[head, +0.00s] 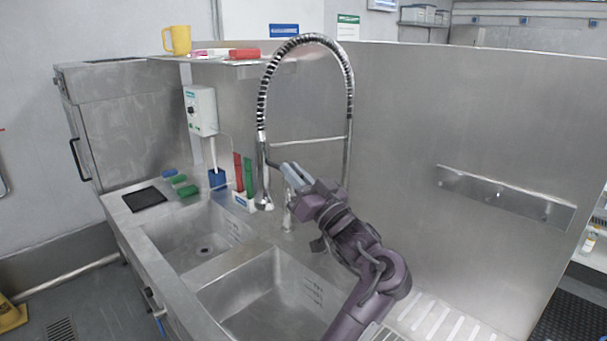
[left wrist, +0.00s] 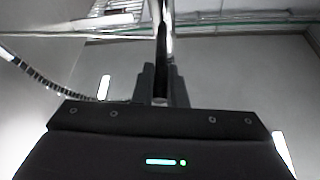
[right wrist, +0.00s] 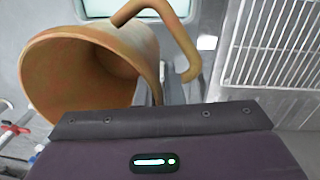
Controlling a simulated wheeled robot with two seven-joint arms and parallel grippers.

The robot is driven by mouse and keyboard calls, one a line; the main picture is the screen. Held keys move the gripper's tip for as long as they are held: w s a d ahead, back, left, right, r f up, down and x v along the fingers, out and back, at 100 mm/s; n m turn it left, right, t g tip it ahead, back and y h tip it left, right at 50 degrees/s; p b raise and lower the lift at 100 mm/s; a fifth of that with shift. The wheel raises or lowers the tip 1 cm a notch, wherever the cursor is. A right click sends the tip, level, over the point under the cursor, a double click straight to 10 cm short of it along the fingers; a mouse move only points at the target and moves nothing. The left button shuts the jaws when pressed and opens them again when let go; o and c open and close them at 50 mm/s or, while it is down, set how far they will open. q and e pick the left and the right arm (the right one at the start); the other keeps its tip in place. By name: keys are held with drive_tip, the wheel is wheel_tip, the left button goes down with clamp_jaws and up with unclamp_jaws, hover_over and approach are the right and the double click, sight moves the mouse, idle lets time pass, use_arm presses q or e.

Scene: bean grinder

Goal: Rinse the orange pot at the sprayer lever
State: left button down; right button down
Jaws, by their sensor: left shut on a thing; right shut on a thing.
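The sprayer lever (head: 273,163) sticks out from the sprayer head (head: 263,185), which hangs from a ribbed hose above the sinks. My left gripper (head: 289,172) is shut on the lever. My right gripper (right wrist: 168,92) is shut on the pot, and the exact contact is partly hidden. The head view shows neither the pot nor the right gripper.
Two sink basins lie below: a far-left one (head: 200,240) and a nearer one (head: 270,298). A ribbed drainboard (head: 445,325) is at right. Several coloured blocks and tools stand on the left counter. A yellow mug (head: 177,40) stands on the shelf.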

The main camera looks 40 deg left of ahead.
use_arm(q)
drive_tip(key=shift+a+f+y+b, duration=0.15)
drive_tip(key=shift+f+y+b, duration=0.5)
drive_tip(key=shift+b, duration=0.6)
use_arm(e)
wheel_tip(320, 180, down, 2)
drive_tip(key=shift+f, duration=0.25)
use_arm(q)
drive_tip(key=shift+y+b, duration=0.25)
drive_tip(key=shift+b, duration=0.05)
use_arm(e)
drive_tip(key=shift+f, duration=0.3)
drive_tip(key=shift+r, duration=0.1)
use_arm(q)
drive_tip(key=c, duration=1.8)
unclamp_jaws()
drive_tip(key=o, duration=0.3)
drive_tip(key=shift+w+a+f, duration=0.1)
drive_tip(key=shift+a, duration=0.15)
use_arm(e)
drive_tip(key=shift+w+a, duration=0.1)
drive_tip(key=shift+a, duration=0.1)
use_arm(q)
drive_tip(key=shift+d, duration=0.15)
use_arm(e)
drive_tip(key=shift+d, duration=0.15)
